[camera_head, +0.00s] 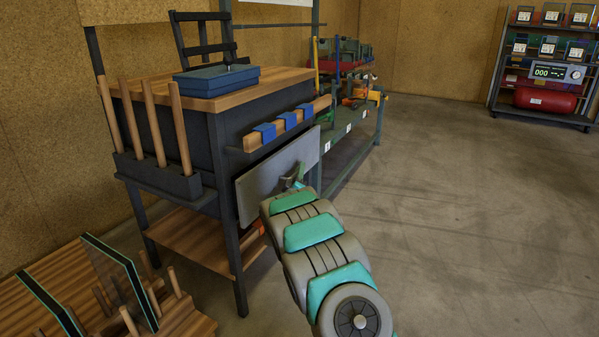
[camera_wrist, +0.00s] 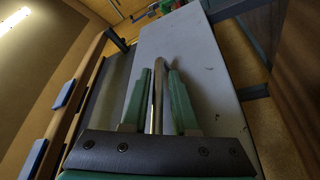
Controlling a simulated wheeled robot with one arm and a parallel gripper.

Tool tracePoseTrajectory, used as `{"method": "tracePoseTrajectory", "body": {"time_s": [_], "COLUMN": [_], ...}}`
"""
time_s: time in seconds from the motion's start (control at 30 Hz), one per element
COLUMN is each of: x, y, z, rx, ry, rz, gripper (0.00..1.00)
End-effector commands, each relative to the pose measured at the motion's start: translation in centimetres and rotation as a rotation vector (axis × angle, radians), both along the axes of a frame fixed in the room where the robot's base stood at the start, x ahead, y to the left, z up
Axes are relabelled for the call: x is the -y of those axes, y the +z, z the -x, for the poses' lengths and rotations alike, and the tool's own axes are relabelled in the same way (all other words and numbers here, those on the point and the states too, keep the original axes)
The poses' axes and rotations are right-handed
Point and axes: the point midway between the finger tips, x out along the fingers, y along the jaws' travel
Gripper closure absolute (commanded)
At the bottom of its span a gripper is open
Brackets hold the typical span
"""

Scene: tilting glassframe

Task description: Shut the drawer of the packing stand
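The packing stand (camera_head: 215,125) has a wooden top and a dark grey body, and stands left of centre in the head view. Its drawer has a flat grey front panel (camera_head: 262,190), which stands out a little from the body. The panel also fills the middle of the wrist view (camera_wrist: 200,55). A metal bar handle (camera_wrist: 158,85) runs along the panel. My gripper (camera_head: 293,184) is at the panel, its green fingers (camera_wrist: 160,74) on either side of the handle. Gaps show between the fingers and the bar, so it looks open. My arm hides the panel's lower right.
A blue box (camera_head: 215,80) lies on the stand's top. A rail with blue clips (camera_head: 285,123) juts out above the drawer. Wooden rods (camera_head: 155,125) stand at the left side. A glass-pane rack (camera_head: 120,275) is at lower left. The floor to the right is clear.

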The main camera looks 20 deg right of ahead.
Motion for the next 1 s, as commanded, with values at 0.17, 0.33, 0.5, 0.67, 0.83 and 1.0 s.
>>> {"method": "tracePoseTrajectory", "body": {"time_s": [0.17,0.33,0.5,0.67,0.83,1.0], "x": [0.15,0.16,0.16,0.16,0.15,0.15], "y": [0.16,0.14,0.12,0.1,0.08,0.06], "z": [-0.25,-0.23,-0.22,-0.21,-0.21,-0.22], "rx": [0.002,0.002,0.001,0.001,0.001,0.001], "ry": [0.0,0.0,0.0,-0.001,-0.001,-0.001], "rz": [0.001,0.001,0.001,0.0,0.0,0.0], "gripper": [0.73,0.73,0.92,1.0,1.0,1.0]}}
